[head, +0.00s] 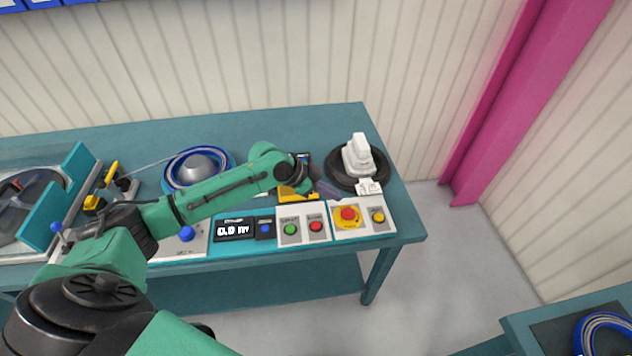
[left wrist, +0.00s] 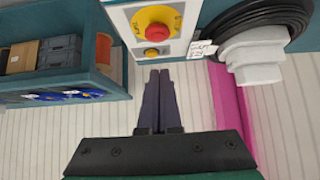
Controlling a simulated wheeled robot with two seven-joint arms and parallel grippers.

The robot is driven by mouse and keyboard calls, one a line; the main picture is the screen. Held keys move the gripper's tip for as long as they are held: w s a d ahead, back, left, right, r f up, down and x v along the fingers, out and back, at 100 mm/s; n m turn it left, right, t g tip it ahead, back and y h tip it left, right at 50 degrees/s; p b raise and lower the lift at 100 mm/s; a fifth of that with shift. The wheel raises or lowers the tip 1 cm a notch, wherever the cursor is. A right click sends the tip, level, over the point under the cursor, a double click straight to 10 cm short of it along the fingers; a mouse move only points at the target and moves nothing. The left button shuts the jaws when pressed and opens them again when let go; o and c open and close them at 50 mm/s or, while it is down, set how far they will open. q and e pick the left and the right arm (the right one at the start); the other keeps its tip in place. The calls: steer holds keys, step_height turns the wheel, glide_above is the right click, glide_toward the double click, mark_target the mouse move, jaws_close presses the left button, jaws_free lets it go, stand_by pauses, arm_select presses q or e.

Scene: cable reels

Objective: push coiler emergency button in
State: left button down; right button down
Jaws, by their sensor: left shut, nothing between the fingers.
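The emergency button (head: 347,214) is a red mushroom button on a round yellow base, set in a white panel at the right of the table's front edge. It also shows at the top of the left wrist view (left wrist: 157,32). My left gripper (head: 336,194) is shut and empty. Its dark fingers (left wrist: 159,75) point towards the panel and look apart from the button, just short of it in the left wrist view. A small yellow button (head: 378,216) sits beside the emergency button. My right gripper is not in view.
Green (head: 290,229) and red (head: 316,226) buttons and a display (head: 234,229) lie to the left. A blue cable coil (head: 170,165) is further left. A second table (head: 550,318) is at bottom right.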

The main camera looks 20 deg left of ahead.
arm_select(q)
steer(key=b+v, duration=0.1)
steer(key=v, duration=0.4)
steer(key=shift+r, duration=0.45)
steer(key=shift+w, duration=0.1)
steer(key=s+d+f+g+y, duration=0.1)
steer(key=s+d+f, duration=0.6)
steer(key=s+d, duration=0.1)
steer(key=s+a+f+n+y, duration=0.3)
steer(key=s+a+n+y, duration=0.3)
steer(key=s+a+n, duration=0.5)
steer(key=s+f+m+g, duration=0.1)
steer(key=s+f, duration=0.1)
steer(key=f, duration=1)
steer(key=s+f+m+g, duration=0.1)
steer(key=s+f, duration=0.1)
steer(key=f, duration=1)
steer(key=s+a+f+g, duration=0.1)
steer(key=s+a+f, duration=0.1)
steer(key=s+f, duration=1.1)
steer(key=s, duration=0.3)
steer(key=shift+s+a+f+y, duration=0.3)
steer(key=shift+a+f+y, duration=0.05)
steer(key=shift+a+y, duration=0.05)
